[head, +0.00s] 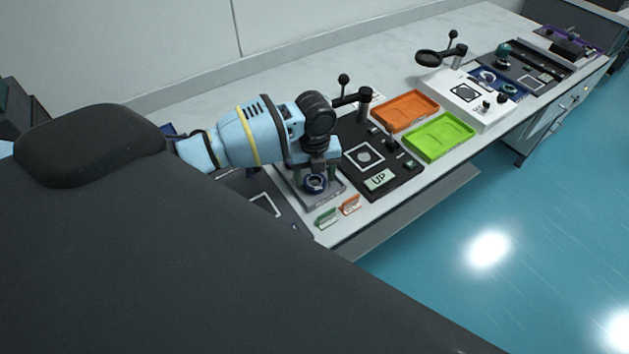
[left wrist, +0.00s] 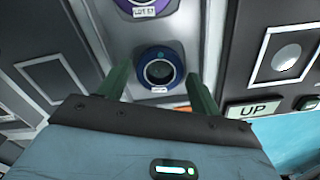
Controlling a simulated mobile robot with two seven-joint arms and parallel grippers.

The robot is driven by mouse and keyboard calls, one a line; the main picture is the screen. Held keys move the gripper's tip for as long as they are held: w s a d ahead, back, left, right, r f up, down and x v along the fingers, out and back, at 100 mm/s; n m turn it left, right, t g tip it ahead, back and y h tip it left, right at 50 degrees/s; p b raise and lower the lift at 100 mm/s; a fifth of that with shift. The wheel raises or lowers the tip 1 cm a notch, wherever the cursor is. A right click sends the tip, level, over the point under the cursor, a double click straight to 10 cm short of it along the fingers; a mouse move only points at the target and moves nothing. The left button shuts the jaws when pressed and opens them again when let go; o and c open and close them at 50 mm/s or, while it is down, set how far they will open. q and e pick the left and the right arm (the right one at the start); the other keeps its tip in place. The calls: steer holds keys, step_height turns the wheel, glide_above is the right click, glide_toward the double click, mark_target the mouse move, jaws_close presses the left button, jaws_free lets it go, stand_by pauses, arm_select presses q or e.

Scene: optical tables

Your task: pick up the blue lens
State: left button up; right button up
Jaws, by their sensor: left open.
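The blue lens (head: 316,184), a dark blue ring with a dark centre, sits on a grey tray (head: 331,196) near the front edge of the table. In the left wrist view the blue lens (left wrist: 160,70) has a small white label at its near edge. My left gripper (head: 315,170) points down over it and is open. In the left wrist view its green fingers (left wrist: 160,88) stand on either side of the lens, with visible gaps. I cannot tell the exact height of the fingertips. My right gripper is not in view.
A purple-ringed lens (left wrist: 143,8) with a label lies beyond the blue one. A black board with an "UP" plate (head: 380,180) is to the right. Green (head: 326,218) and orange (head: 349,205) small holders stand in front. Orange (head: 405,110) and green (head: 440,136) trays lie farther right.

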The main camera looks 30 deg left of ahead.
mark_target(315, 180)
arm_select(q)
steer(key=shift+f, duration=0.45)
steer(key=c, duration=0.8)
steer(key=shift+o, duration=0.2)
steer(key=shift+r, duration=0.15)
steer(key=shift+r, duration=0.6)
step_height(315, 180, up, 2)
steer(key=shift+r, duration=0.25)
steer(key=s+d, duration=0.1)
steer(key=s, duration=0.4)
steer(key=s+d, duration=0.1)
steer(key=s, duration=0.4)
steer(key=s+d+r+p, duration=0.1)
steer(key=s+d, duration=0.1)
steer(key=s, duration=0.3)
steer(key=shift+s, duration=0.25)
